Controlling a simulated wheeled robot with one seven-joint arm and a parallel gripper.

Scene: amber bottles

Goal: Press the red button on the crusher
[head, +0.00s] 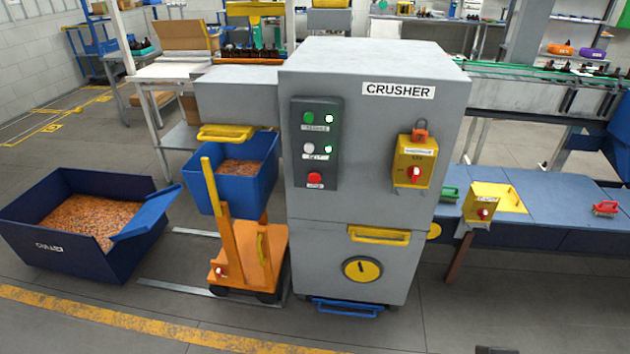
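The crusher (370,75) is a tall grey cabinet with a white CRUSHER label, standing in the middle of the head view. A dark control panel (317,103) is on the left of its front face. The red button (314,178) sits at the bottom of this panel, above a small label. Above it are a green button (308,117) and a white button (308,148), each with a lit lamp to its right. Nothing covers the red button. My gripper cannot be made out; only a small dark shape, too cut off to identify, shows at the bottom edge.
A yellow switch box (415,155) with a red knob and padlock is on the crusher's right. An orange cart (243,262) with a blue bin (246,190) stands left, beyond it a dark blue bin (45,195). A blue table (560,195) stands right. The front floor is mostly clear.

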